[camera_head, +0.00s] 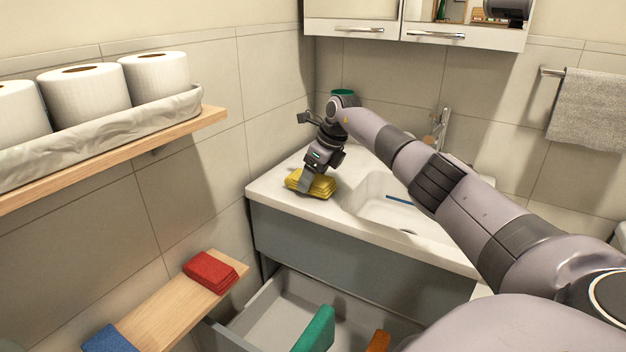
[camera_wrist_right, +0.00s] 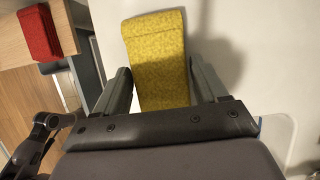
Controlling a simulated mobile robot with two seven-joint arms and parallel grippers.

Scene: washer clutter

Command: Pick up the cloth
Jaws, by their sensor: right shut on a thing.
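A folded yellow cloth (camera_head: 318,184) lies at the left end of the white washbasin counter. My right gripper (camera_head: 306,183) reaches down to it from above and is shut on it. In the right wrist view the yellow cloth (camera_wrist_right: 158,62) sits between the two fingers of the right gripper (camera_wrist_right: 160,90). I cannot tell whether the cloth is clear of the counter. A folded red cloth (camera_head: 210,271) and a blue cloth (camera_head: 110,338) lie on the low wooden shelf; the red cloth also shows in the right wrist view (camera_wrist_right: 39,33).
The basin (camera_head: 385,198) with a tap (camera_head: 440,128) is right of the yellow cloth, with a blue stick-like item (camera_head: 400,200) in it. An open drawer (camera_head: 262,325) below holds green and orange items. A shelf with toilet rolls (camera_head: 157,78) is at left.

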